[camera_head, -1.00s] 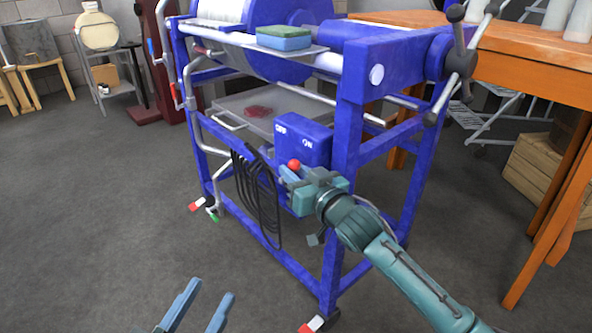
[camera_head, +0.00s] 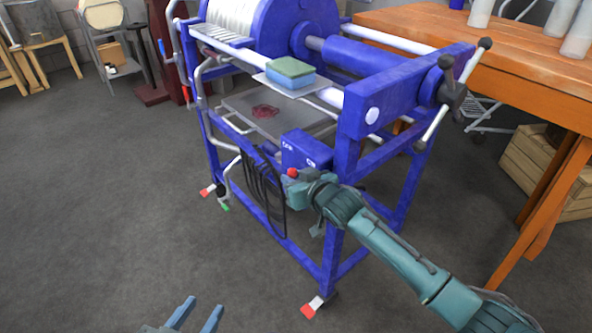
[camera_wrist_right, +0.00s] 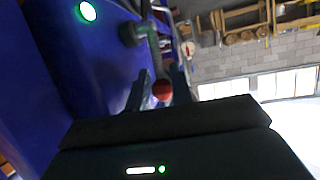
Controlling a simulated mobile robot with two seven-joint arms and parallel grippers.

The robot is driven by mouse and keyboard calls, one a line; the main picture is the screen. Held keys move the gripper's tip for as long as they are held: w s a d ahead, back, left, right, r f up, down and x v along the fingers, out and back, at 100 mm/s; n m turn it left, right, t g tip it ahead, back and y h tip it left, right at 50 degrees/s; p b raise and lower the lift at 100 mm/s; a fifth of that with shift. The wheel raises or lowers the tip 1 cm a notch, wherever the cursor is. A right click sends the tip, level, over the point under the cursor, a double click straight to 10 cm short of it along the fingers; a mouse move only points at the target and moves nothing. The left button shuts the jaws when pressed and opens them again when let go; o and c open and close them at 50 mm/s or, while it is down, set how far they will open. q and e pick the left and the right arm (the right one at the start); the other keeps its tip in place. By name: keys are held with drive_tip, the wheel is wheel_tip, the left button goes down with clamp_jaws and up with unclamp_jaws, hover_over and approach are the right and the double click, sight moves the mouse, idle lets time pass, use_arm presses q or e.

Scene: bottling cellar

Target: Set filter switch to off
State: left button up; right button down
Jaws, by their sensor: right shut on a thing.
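The filter switch is a blue box (camera_head: 305,150) on the near side of the blue filter frame, with OFF lettered at its left and ON at its right. Its red ball knob (camera_head: 292,172) shows below the lettering, and my right gripper hides most of the lever. My right gripper (camera_head: 299,175) is shut on the lever by the knob. In the right wrist view the red knob (camera_wrist_right: 162,90) sits between my fingers, and the lever runs up to a dark pivot (camera_wrist_right: 130,34). A green lamp (camera_wrist_right: 88,11) glows there. My left gripper (camera_head: 203,304) is open and empty at the bottom.
Black cable (camera_head: 262,185) hangs in coils left of the box. A tray (camera_head: 250,112) and a green-blue sponge (camera_head: 290,72) are above. A spoked handle (camera_head: 452,92) juts out at right, near an orange table (camera_head: 500,62).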

drive_tip(key=c, duration=1.5)
unclamp_jaws()
